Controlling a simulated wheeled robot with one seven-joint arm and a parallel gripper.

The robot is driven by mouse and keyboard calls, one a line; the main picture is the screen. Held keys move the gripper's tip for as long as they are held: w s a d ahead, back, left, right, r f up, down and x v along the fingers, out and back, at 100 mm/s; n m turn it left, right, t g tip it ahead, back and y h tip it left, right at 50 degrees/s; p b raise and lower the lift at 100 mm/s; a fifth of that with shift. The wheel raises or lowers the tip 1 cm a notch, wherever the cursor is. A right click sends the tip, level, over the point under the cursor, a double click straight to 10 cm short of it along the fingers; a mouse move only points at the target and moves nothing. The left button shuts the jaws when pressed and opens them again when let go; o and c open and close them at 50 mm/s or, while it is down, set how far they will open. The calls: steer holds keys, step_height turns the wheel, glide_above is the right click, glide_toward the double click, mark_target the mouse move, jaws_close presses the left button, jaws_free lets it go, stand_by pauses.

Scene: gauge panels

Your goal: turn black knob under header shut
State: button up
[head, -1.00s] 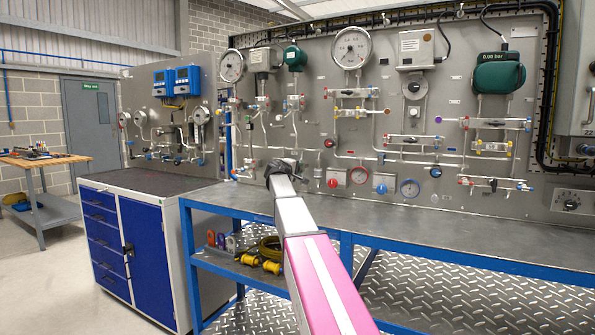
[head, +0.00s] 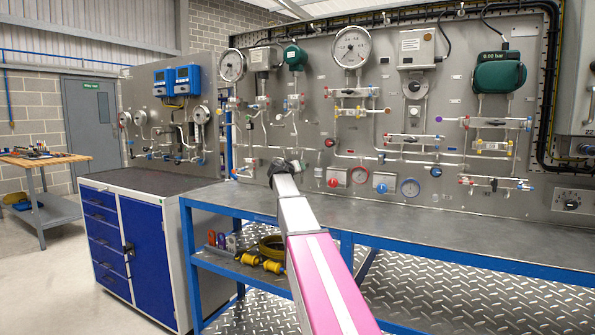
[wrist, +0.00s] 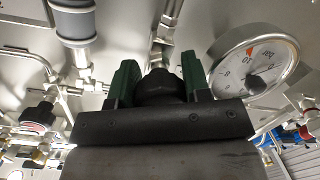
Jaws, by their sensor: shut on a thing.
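The black knob (wrist: 160,88) shows in the wrist view at the centre, at the lower end of a vertical steel fitting. My gripper (wrist: 159,82) has one green finger on each side of it and is shut on it. The dark palm of the gripper hides the knob's lower part. In the head view my gripper (head: 287,166) is in front of the lower part of the panel, and my own arm hides the knob there. I cannot read the knob's angle.
A round bar gauge (wrist: 254,65) is close to the right finger in the wrist view. Another black knob (wrist: 39,115) is at the left. In the head view a steel-topped bench (head: 400,225) runs below the panel, its top mostly clear.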

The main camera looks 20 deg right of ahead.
steer(key=shift+f+m, duration=0.1)
steer(key=shift+m, duration=1.4)
steer(key=o, duration=0.9)
steer(key=shift+a, duration=0.1)
steer(key=v, duration=1)
steer(key=shift+s+a, duration=0.1)
steer(key=shift+s, duration=0.35)
